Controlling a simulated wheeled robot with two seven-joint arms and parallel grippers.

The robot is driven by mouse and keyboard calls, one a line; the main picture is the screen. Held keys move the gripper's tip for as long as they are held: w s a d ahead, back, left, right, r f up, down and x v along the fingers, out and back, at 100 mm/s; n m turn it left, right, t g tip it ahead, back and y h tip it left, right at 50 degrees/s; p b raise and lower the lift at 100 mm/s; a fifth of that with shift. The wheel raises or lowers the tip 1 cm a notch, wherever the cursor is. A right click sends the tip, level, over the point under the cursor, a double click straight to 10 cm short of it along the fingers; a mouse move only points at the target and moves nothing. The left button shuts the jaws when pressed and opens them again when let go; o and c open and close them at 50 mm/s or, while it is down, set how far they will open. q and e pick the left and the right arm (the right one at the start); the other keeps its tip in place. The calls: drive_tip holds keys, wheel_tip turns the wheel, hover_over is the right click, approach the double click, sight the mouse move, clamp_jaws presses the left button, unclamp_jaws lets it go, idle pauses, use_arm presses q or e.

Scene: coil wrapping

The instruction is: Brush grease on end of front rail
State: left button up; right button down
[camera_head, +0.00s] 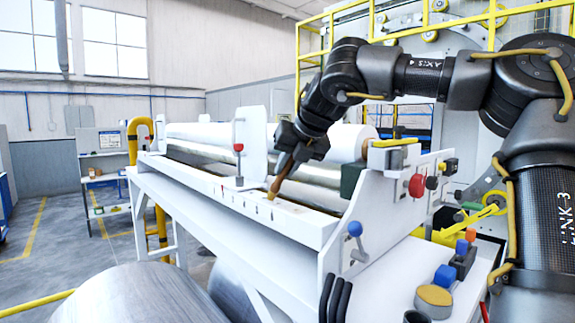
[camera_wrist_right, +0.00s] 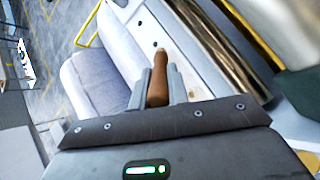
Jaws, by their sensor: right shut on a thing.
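My right gripper (camera_head: 287,168) reaches down from the upper right and is shut on a brush with a brown handle (camera_head: 277,187). The brush slants down and left over the white front rail (camera_head: 215,184) of the machine, toward that rail's right part. In the right wrist view my right gripper (camera_wrist_right: 159,74) has its two fingers on either side of the brown handle (camera_wrist_right: 158,84). The bristles are hard to make out, and I cannot tell whether the brush touches the rail. My left gripper is not in view.
A red-knobbed lever (camera_head: 239,165) stands up from the rail left of the brush. A blue-knobbed lever (camera_head: 355,236) stands at the right end. A round yellow-topped pot (camera_head: 434,297) and a blue block (camera_head: 446,277) sit on the side shelf. Large metal coils (camera_head: 125,295) lie below.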

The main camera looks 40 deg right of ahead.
drive_tip(key=shift+s+d, duration=0.1)
drive_tip(key=shift+d, duration=0.1)
drive_tip(key=shift+s+f+b, duration=0.15)
drive_tip(key=shift+s+b, duration=0.25)
drive_tip(key=shift+s, duration=0.1)
drive_tip(key=shift+s+a, duration=0.15)
drive_tip(key=shift+s, duration=1)
drive_tip(key=shift+b, duration=0.3)
drive_tip(key=shift+s, duration=0.55)
drive_tip(key=shift+s+b, duration=0.3)
drive_tip(key=shift+s, duration=0.8)
